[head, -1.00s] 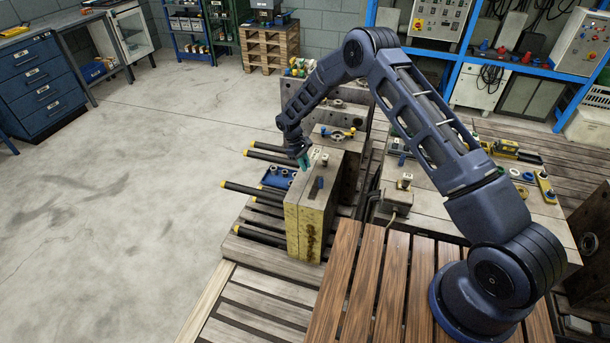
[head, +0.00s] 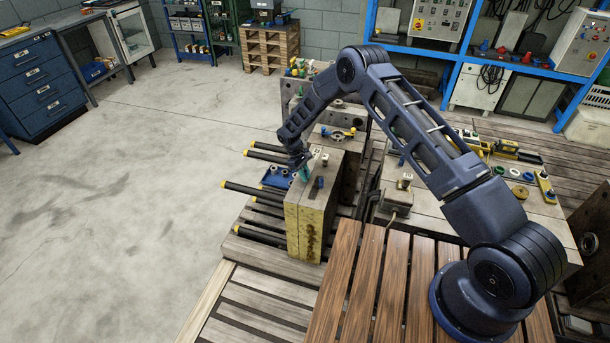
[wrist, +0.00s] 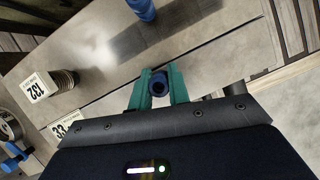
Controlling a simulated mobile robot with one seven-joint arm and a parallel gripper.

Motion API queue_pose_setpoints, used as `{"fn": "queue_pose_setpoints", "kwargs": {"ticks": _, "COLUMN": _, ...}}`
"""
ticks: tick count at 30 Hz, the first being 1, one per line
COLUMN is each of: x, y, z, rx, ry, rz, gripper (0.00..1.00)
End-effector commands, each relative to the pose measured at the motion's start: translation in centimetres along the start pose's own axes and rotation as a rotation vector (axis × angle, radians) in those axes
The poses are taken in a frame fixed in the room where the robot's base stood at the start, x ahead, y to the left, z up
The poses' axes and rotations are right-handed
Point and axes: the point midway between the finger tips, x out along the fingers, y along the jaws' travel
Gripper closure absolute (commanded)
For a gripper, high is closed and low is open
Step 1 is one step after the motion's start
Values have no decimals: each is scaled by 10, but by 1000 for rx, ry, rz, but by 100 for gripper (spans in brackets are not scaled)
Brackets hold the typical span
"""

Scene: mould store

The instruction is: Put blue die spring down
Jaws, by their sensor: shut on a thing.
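My gripper (head: 304,173) is over the near mould block (head: 312,215), close to its top at the left edge. In the wrist view its green fingers (wrist: 158,88) are shut on the blue die spring (wrist: 159,82), which is seen end-on with a dark hole in its middle. I cannot tell whether the spring touches the block top. A second blue cylinder (head: 320,182) stands on the same block; in the wrist view it is at the top edge (wrist: 142,10), apart from the fingers.
A dark coiled piece (wrist: 64,80) stands on the metal beside a white card reading 132 (wrist: 38,88). A blue tray (head: 276,178) with parts lies left of the block. Black bars with yellow ends (head: 240,188) stick out to the left.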

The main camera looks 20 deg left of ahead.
Motion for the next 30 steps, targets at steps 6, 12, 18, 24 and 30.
{"fn": "queue_pose_setpoints", "kwargs": {"ticks": 6, "x": 1, "y": 0, "z": 0, "rx": 0, "ry": 0, "rz": 0, "gripper": 60}}
{"fn": "queue_pose_setpoints", "kwargs": {"ticks": 12, "x": 0, "y": 0, "z": 0, "rx": 0, "ry": 0, "rz": 0, "gripper": 60}}
{"fn": "queue_pose_setpoints", "kwargs": {"ticks": 18, "x": -13, "y": 0, "z": 0, "rx": 0, "ry": 1, "rz": 0, "gripper": 60}}
{"fn": "queue_pose_setpoints", "kwargs": {"ticks": 24, "x": -49, "y": 0, "z": 0, "rx": 1, "ry": 3, "rz": 1, "gripper": 60}}
{"fn": "queue_pose_setpoints", "kwargs": {"ticks": 30, "x": -87, "y": 0, "z": 0, "rx": 1, "ry": 1, "rz": 1, "gripper": 60}}
